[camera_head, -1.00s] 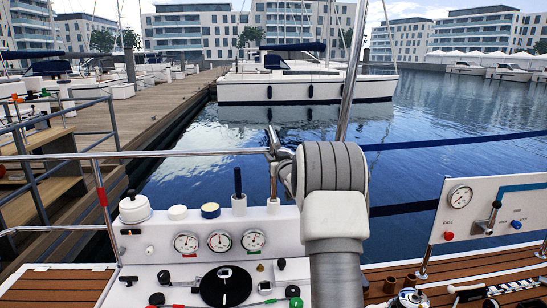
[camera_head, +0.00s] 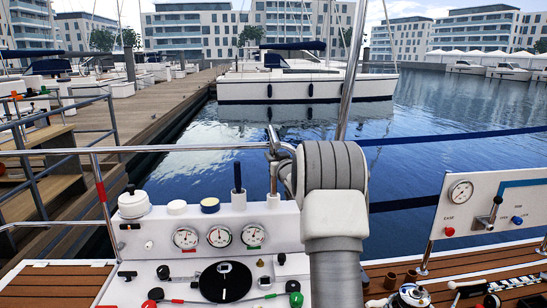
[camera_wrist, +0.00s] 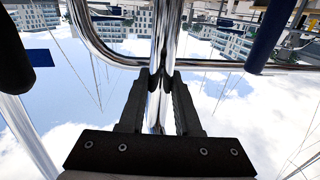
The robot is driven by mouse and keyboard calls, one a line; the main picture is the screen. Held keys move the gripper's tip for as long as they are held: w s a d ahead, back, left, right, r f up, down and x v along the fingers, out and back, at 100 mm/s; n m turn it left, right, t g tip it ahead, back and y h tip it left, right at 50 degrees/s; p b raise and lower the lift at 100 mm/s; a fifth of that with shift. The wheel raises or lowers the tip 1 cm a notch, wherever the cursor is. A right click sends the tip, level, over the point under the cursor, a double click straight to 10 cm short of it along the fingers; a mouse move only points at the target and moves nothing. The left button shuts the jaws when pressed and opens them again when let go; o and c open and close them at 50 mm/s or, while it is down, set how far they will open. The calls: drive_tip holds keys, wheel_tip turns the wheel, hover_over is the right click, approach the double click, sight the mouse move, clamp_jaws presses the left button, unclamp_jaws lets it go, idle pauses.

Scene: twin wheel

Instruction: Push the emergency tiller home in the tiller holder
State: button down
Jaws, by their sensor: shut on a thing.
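The emergency tiller is a slim chrome tube (camera_head: 273,180); its lower end stands upright in or directly over a small white tiller holder (camera_head: 273,201) at the console's top edge. How deep it sits I cannot tell. My gripper (camera_wrist: 158,88) is shut on the tube in the wrist view, one dark finger on each side of the chrome (camera_wrist: 165,40). In the head view my white and grey arm hides most of the gripper and part of the tube.
A dark blue stick (camera_head: 238,177) stands in a white socket left of the tiller. A chrome rail (camera_head: 180,150) runs close behind. The white console carries several gauges (camera_head: 219,236) and knobs. An instrument panel (camera_head: 490,205) stands at the right.

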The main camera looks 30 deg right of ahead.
drive_tip(key=c, duration=0.5)
unclamp_jaws()
drive_tip(key=v, duration=1.7)
drive_tip(key=shift+s+a, duration=0.1)
drive_tip(key=shift+s, duration=0.1)
